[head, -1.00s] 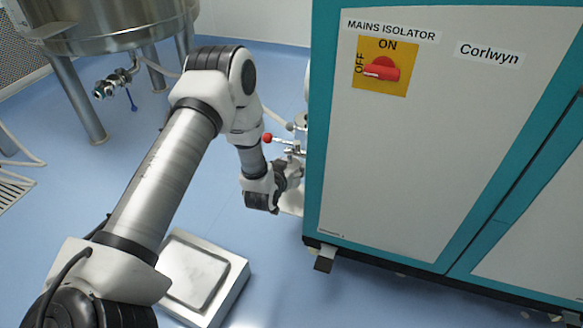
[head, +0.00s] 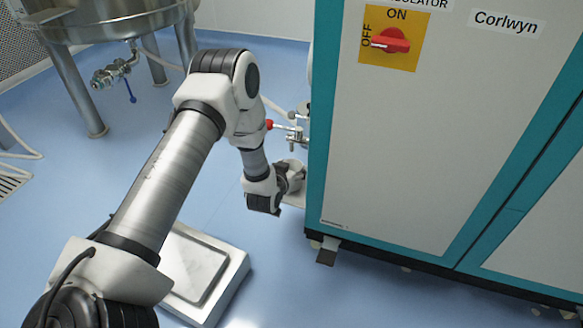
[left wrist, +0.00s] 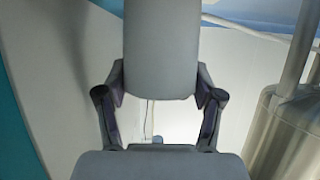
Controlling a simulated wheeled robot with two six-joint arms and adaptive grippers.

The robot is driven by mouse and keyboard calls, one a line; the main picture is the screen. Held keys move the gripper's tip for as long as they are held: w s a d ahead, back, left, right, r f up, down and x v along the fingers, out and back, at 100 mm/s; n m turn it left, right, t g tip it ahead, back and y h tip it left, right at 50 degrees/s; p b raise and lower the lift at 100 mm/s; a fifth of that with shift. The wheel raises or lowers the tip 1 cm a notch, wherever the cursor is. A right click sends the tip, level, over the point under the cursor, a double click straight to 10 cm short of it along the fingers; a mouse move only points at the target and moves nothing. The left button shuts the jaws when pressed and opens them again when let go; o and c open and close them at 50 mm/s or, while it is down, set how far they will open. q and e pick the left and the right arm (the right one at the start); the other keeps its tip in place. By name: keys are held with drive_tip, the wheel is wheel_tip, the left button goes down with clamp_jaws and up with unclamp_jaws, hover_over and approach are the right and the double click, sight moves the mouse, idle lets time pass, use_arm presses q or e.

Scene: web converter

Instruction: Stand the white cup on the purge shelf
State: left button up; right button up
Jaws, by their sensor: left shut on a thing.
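My left gripper (head: 290,178) is in the head view, at the left edge of the teal and white cabinet, partly hidden behind its own wrist and the cabinet. My right gripper is not in view.
The cabinet (head: 400,150) fills the right side, with a red isolator switch (head: 391,40). A red-tipped valve fitting (head: 285,127) sticks out beside my left wrist. A steel tank (head: 100,25) stands back left. A low steel platform (head: 203,275) is on the blue floor.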

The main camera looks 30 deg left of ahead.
use_arm(q)
drive_tip(key=shift+f, duration=0.4)
drive_tip(key=o, duration=1.1)
